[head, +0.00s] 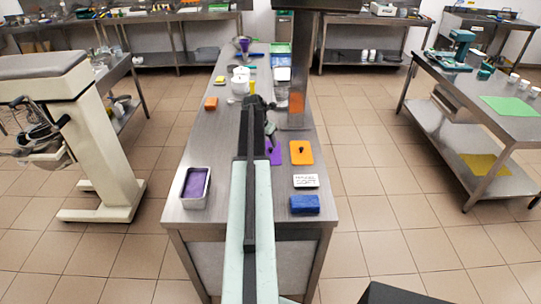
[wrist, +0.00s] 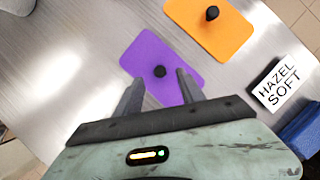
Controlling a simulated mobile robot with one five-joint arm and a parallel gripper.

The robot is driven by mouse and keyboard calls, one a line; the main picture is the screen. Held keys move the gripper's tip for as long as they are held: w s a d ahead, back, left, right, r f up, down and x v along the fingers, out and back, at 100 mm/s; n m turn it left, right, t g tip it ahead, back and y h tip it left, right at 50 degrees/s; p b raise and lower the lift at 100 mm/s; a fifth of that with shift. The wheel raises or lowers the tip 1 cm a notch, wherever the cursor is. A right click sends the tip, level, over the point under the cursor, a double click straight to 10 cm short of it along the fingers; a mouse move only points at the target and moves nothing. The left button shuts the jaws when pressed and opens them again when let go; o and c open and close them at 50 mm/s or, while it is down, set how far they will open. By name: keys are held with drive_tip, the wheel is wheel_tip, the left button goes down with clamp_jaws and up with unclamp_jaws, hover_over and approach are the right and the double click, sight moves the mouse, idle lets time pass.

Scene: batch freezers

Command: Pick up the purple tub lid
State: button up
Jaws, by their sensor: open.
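The purple tub lid (wrist: 161,58) lies flat on the steel table in the wrist view, with a black knob (wrist: 160,71) at its middle. In the head view the purple lid (head: 275,152) shows partly, with my arm hiding its left side. My gripper (wrist: 158,80) is open and empty. In the wrist view its two fingers reach toward the near edge of the lid, and the knob appears between and just beyond the fingertips. I cannot tell how high the fingers are above the lid.
An orange lid (head: 301,153) with a black knob lies right of the purple one. A metal tub with purple contents (head: 195,187) stands at left. A steel post (head: 297,80) rises behind.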

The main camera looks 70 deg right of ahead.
sight(270, 148)
drive_tip(key=b+x, duration=0.5)
drive_tip(key=shift+w+f, duration=0.2)
drive_tip(key=shift+r, duration=0.2)
clamp_jaws()
drive_tip(key=shift+r+p, duration=0.55)
drive_tip(key=shift+p, duration=0.2)
wheel_tip(270, 148, up, 3)
drive_tip(key=p, duration=0.3)
drive_tip(key=shift+r, duration=0.1)
drive_tip(key=s+a, duration=0.1)
drive_tip(key=a, duration=0.4)
drive_tip(key=s+a, duration=0.1)
drive_tip(key=a, duration=0.4)
drive_tip(key=s+a+p, duration=0.1)
drive_tip(key=s+a, duration=0.1)
drive_tip(key=a, duration=0.3)
drive_tip(key=shift+s+a+r, duration=0.1)
drive_tip(key=shift+a+r, duration=0.15)
drive_tip(key=shift+r, duration=0.1)
